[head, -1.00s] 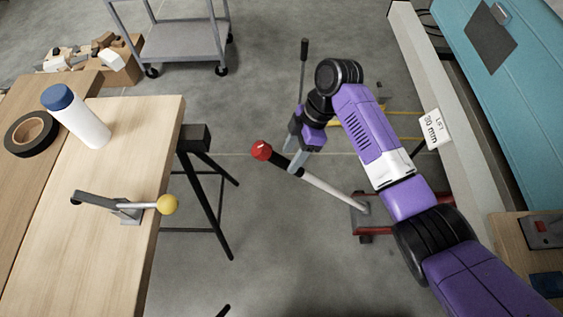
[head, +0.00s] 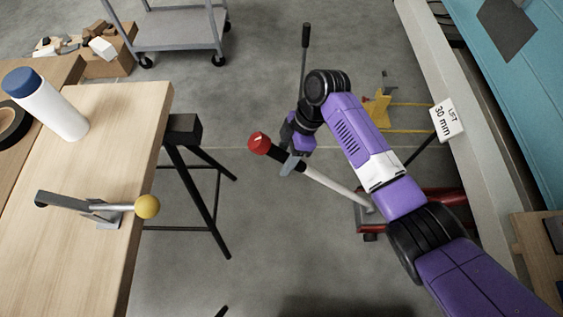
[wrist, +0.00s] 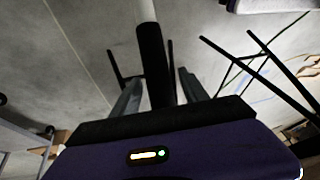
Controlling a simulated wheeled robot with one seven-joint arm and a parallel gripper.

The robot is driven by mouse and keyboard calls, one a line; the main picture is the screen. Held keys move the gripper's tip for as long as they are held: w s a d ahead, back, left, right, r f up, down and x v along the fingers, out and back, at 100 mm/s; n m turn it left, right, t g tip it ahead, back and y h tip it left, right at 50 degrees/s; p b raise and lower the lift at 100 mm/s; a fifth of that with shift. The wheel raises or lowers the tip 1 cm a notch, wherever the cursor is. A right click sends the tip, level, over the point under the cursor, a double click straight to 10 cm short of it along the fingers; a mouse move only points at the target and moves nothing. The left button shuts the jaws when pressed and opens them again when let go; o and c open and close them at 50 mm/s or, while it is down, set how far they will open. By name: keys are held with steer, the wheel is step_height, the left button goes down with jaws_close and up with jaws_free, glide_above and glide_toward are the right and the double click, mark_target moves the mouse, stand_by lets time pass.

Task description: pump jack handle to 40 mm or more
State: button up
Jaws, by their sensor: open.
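The jack handle (head: 338,187) is a pale pole with a dark grip and a red end (head: 259,143). It slants up leftward from the red jack (head: 366,218) on the floor, which my arm partly hides. My gripper (head: 290,164) is at the handle's upper part, just below the red end. In the wrist view, the handle's black grip (wrist: 154,55) runs between the two spread fingers of my gripper (wrist: 158,92); I cannot tell whether either finger touches it. A white lift sign (head: 446,120) reads 30 mm.
A wooden bench (head: 85,225) at left holds a white bottle (head: 50,108) and a yellow-knobbed lever (head: 118,208). A grey cart (head: 180,45) stands behind. A thin black upright stick (head: 305,60) stands beyond my gripper.

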steer(key=shift+x, duration=1.2)
jaws_close()
stand_by(0.6)
